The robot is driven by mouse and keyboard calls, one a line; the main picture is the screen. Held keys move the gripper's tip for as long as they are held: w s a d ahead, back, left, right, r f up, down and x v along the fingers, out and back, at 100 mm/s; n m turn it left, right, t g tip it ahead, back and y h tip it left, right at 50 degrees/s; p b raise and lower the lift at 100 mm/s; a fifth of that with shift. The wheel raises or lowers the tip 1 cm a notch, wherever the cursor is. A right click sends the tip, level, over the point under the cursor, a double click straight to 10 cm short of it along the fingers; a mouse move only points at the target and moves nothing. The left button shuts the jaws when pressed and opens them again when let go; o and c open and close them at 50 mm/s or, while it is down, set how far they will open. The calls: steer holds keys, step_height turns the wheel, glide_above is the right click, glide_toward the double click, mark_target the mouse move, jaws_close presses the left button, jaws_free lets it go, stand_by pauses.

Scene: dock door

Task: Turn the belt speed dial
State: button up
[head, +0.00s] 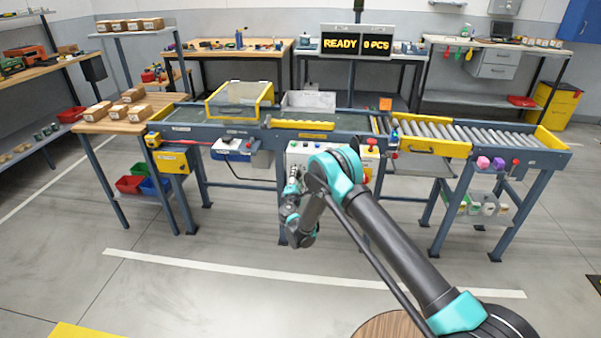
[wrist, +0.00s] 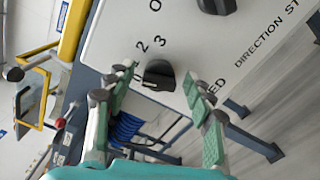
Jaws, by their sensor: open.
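The belt speed dial (wrist: 160,74) is a black knob on a white control panel (wrist: 115,35). The numbers 1, 2 and 3 show around it, and the letters "ED" show beside it. My gripper (wrist: 157,84) is open, with one green-padded finger on each side of the dial in the wrist view. I cannot tell whether either finger touches it. In the head view my gripper (head: 294,180) is in front of the white panel (head: 302,149) on the conveyor's front. The dial is not distinguishable there.
A second black knob (wrist: 215,4), near the word "DIRECTION", sits close to the dial. The conveyor frame (head: 225,131) runs behind the panel. A display (head: 357,43) reads "READY" and "0 PCS". The floor in front of the conveyor (head: 200,240) is clear.

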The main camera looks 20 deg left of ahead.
steer(key=shift+w+a, duration=0.1)
steer(key=shift+w, duration=0.3)
steer(key=c, duration=1.2)
steer(key=shift+o, duration=0.2)
